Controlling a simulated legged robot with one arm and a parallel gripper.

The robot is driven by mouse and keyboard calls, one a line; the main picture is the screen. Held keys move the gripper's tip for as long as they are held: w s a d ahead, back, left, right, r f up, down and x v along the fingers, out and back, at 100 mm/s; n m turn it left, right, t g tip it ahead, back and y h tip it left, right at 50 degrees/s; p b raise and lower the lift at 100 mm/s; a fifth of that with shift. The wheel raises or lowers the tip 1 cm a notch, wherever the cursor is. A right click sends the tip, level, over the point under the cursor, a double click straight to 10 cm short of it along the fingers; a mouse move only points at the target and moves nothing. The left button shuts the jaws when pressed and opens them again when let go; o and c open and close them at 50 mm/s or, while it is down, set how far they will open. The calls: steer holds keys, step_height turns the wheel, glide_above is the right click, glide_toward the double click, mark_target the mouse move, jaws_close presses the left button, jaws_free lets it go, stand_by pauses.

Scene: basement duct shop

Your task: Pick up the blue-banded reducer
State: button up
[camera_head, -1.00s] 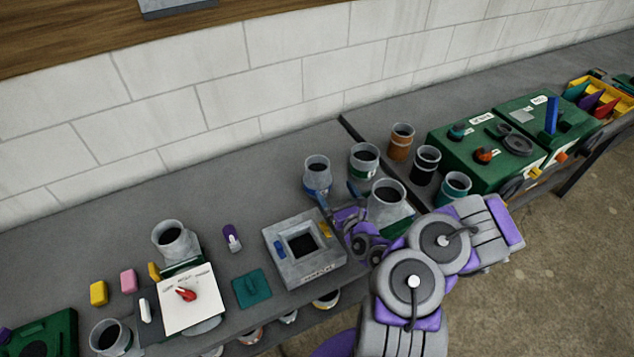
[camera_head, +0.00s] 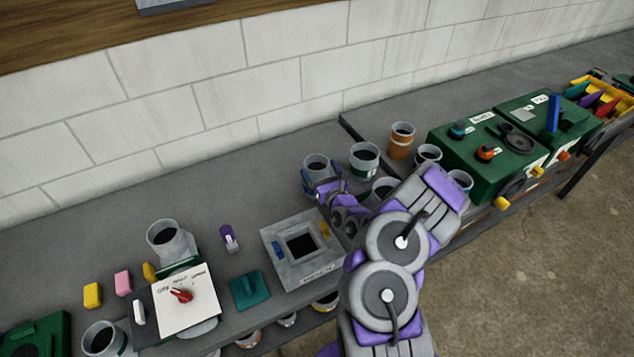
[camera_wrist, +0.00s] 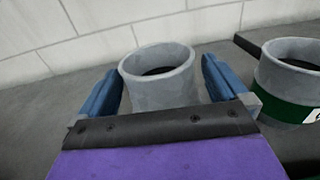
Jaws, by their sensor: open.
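The blue-banded reducer (camera_head: 316,162) stands upright on the bench, a grey open-topped piece. Its rim shows in the head view, but my gripper covers most of its lower part. In the wrist view the reducer (camera_wrist: 160,87) stands between my two blue fingers, and its band is hidden behind my gripper's purple and black body. My gripper (camera_head: 325,181) is open, with one finger on each side of the reducer. A gap shows between the reducer and the left finger; whether the right finger touches it I cannot tell.
A green-banded reducer (camera_head: 364,160) stands close to the right, also in the wrist view (camera_wrist: 288,80). An orange-banded one (camera_head: 401,141) is farther right. A grey square block with an opening (camera_head: 283,271) lies in front. Green machines (camera_head: 485,165) stand at the right.

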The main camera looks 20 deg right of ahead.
steer(key=shift+w+f, duration=0.1)
steer(key=shift+w, duration=1.3)
steer(key=shift+c, duration=0.2)
steer(key=c, duration=1.3)
steer(key=shift+c, duration=0.2)
